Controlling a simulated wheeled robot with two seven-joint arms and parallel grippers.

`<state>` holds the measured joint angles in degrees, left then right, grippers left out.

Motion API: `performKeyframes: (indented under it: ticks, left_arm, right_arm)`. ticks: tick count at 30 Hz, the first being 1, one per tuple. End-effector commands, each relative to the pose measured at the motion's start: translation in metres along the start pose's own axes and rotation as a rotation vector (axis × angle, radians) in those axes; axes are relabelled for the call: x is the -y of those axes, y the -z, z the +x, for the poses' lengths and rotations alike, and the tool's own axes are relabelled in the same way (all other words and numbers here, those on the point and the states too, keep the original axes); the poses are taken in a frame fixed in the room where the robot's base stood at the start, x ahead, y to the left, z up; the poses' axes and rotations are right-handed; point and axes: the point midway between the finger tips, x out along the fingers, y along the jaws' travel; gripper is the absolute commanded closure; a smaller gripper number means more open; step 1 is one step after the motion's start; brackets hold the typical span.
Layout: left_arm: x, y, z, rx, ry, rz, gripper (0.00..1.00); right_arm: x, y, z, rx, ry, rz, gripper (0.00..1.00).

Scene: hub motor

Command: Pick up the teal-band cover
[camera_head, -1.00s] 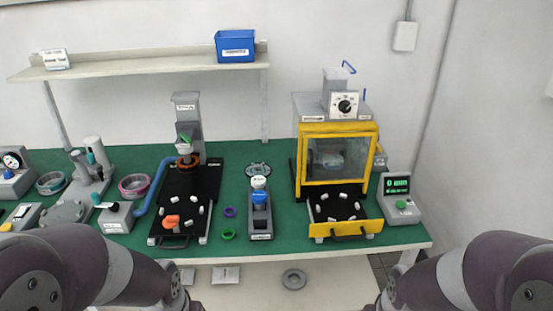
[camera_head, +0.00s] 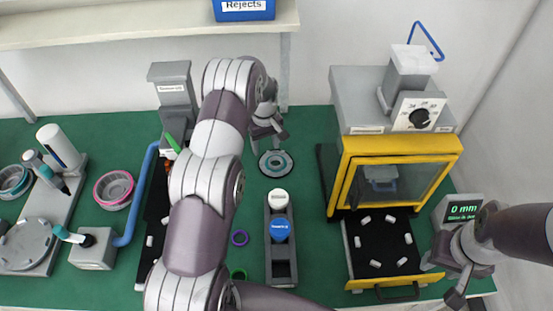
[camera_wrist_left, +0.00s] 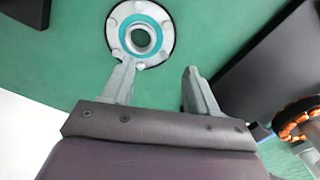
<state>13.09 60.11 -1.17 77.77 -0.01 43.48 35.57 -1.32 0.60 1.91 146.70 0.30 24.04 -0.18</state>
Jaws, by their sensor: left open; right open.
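The teal-band cover (camera_head: 275,163), a round grey disc with a teal ring and a central hole, lies flat on the green bench behind the slotted holder. It also shows at the top of the left wrist view (camera_wrist_left: 141,34). My left gripper (camera_head: 267,132) is open and empty, pointing down just behind the cover in the head view. In the left wrist view, my left gripper (camera_wrist_left: 158,66) has its fingers apart; one fingertip overlaps the cover's near edge, and contact cannot be told. My right gripper (camera_head: 455,277) is open at the lower right, near the yellow-framed machine's tray.
A grey holder (camera_head: 281,252) with white and blue caps stands in front of the cover. The yellow-framed machine (camera_head: 395,175) is to the right. A pink-ringed dish (camera_head: 114,188) and a teal-ringed dish (camera_head: 14,180) are left. My left arm hides much of the black plate.

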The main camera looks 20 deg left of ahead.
Motion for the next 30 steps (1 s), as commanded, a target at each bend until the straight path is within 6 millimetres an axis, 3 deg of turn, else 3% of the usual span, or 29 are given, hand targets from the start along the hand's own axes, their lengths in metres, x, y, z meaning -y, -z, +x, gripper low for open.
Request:
performKeyframes:
  ticks: [15, 22, 23, 26, 27, 30]
  left_arm:
    - [0.001, -0.002, 0.081, -0.001, -0.001, 0.004, 0.41]
    - [0.001, -0.002, 0.086, -0.003, -0.002, 0.005, 0.41]
    - [0.001, -0.002, 0.086, -0.003, -0.002, 0.005, 0.44]
    - [0.001, -0.002, 0.085, -0.003, -0.002, 0.005, 0.77]
    - [0.001, -0.002, 0.085, -0.003, -0.002, 0.005, 0.82]
    - [0.001, -0.002, 0.085, -0.003, -0.002, 0.005, 0.82]
  right_arm:
    - [0.0, 0.004, -0.029, 0.0, 0.0, 0.0, 0.57]
    - [0.0, 0.003, -0.028, 0.0, 0.0, 0.0, 0.57]
    - [0.0, 0.003, -0.028, 0.0, 0.0, 0.0, 0.57]
    - [0.0, 0.003, -0.028, 0.0, 0.0, 0.0, 0.57]
    - [0.0, 0.003, -0.028, 0.0, 0.0, 0.0, 0.57]
    - [0.0, 0.003, -0.028, 0.0, 0.0, 0.0, 0.57]
